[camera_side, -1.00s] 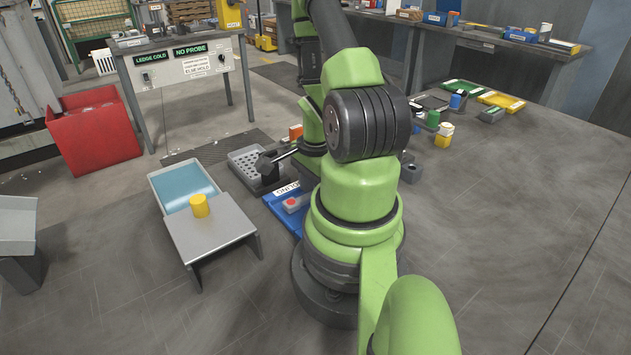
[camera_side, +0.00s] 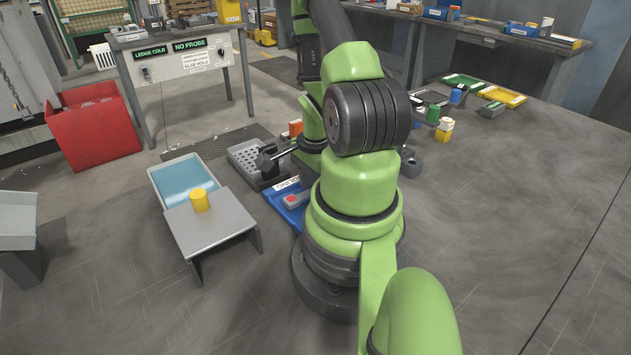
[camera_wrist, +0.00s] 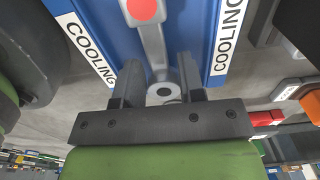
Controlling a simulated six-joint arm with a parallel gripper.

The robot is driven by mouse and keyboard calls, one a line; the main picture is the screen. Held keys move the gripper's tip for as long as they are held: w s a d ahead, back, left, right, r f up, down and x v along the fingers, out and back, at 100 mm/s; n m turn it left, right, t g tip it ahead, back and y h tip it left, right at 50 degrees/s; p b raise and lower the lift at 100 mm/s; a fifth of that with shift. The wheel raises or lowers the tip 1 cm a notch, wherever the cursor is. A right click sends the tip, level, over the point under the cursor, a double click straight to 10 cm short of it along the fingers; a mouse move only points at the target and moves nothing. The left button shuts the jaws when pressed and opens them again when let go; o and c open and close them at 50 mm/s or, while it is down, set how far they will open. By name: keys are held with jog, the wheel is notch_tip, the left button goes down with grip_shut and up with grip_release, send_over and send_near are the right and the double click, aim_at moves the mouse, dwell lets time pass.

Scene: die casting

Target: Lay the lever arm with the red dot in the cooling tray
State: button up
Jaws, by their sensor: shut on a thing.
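The lever arm is grey with a red dot (camera_wrist: 144,9) on its far end and a holed hub (camera_wrist: 163,92) at its near end. In the wrist view my gripper (camera_wrist: 160,78) is shut on it at the hub, a finger on each side. The blue cooling tray (camera_wrist: 93,13), marked COOLING on both sides, lies beneath the lever arm. In the side view the lever arm (camera_side: 294,200) shows over the blue tray (camera_side: 291,217); I cannot tell whether it touches the tray floor. My fingers are hidden behind my arm there.
A grey perforated tray (camera_side: 244,158) and a dark block (camera_side: 266,178) stand behind the cooling tray. To the left are a blue-filled basin (camera_side: 181,178) and a grey ledge (camera_side: 215,229) bearing a yellow cylinder (camera_side: 200,200). Colored parts and trays (camera_side: 465,83) lie at right.

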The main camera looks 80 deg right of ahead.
jog(key=shift+f, duration=0.5)
dwell(0.4)
jog(key=o, duration=1.5)
jog(key=shift+r, duration=0.1)
jog(key=shift+r, duration=3.9)
